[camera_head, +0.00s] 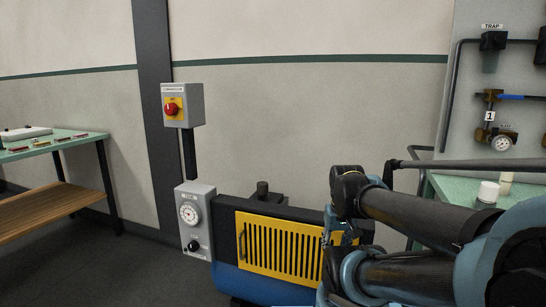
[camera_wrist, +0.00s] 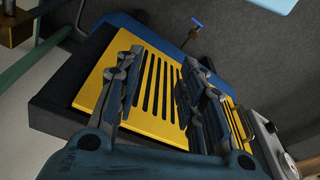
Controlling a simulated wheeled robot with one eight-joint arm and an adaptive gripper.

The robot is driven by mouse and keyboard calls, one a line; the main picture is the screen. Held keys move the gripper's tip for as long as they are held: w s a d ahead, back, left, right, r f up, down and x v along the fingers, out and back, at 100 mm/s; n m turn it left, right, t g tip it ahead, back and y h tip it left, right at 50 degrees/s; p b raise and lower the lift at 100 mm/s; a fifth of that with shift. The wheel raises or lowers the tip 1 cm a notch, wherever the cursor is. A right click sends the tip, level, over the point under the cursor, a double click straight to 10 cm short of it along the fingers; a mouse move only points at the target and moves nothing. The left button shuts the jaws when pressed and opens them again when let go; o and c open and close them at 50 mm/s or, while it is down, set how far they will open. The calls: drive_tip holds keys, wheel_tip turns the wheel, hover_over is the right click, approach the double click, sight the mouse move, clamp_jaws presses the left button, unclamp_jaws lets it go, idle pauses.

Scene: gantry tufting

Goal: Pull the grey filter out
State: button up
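No grey filter can be made out in either view. A yellow slotted panel (camera_head: 278,246) is on the front of a dark and blue machine (camera_head: 228,279). The panel also shows in the wrist view (camera_wrist: 152,122), with a small handle (camera_wrist: 243,121) near its right end. My gripper (camera_wrist: 162,65) is open, its two fingers apart over the panel with nothing between them but the slots. I cannot tell whether the fingers touch the panel. In the head view my arm covers the machine's right end.
A grey box with a dial (camera_head: 190,213) stands at the machine's left, below a red stop button (camera_head: 172,107). A green-topped bench (camera_head: 60,143) is at the left. A pipe board (camera_head: 470,105) and a white jar (camera_head: 488,192) are at the right. A blue-handled valve (camera_wrist: 197,23) is beyond the panel.

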drive_tip(key=o, duration=0.4)
drive_tip(key=shift+a+r, duration=0.1)
drive_tip(key=shift+r, duration=0.8)
drive_tip(key=shift+o, duration=0.2)
wheel_tip(320, 180, up, 17)
drive_tip(key=n+t+y, duration=0.1)
drive_tip(key=n+y, duration=0.2)
drive_tip(key=n, duration=0.5)
hover_over(263, 183)
drive_tip(key=s+d, duration=0.4)
drive_tip(key=s, duration=0.1)
drive_tip(key=x, duration=1.7)
drive_tip(key=shift+w+r, duration=0.1)
drive_tip(key=shift+w, duration=0.05)
drive_tip(key=shift+c, duration=0.5)
drive_tip(key=c, duration=1.1)
drive_tip(key=shift+n+g+y, duration=0.3)
drive_tip(key=shift+n+g, duration=0.1)
drive_tip(key=shift+n, duration=1.1)
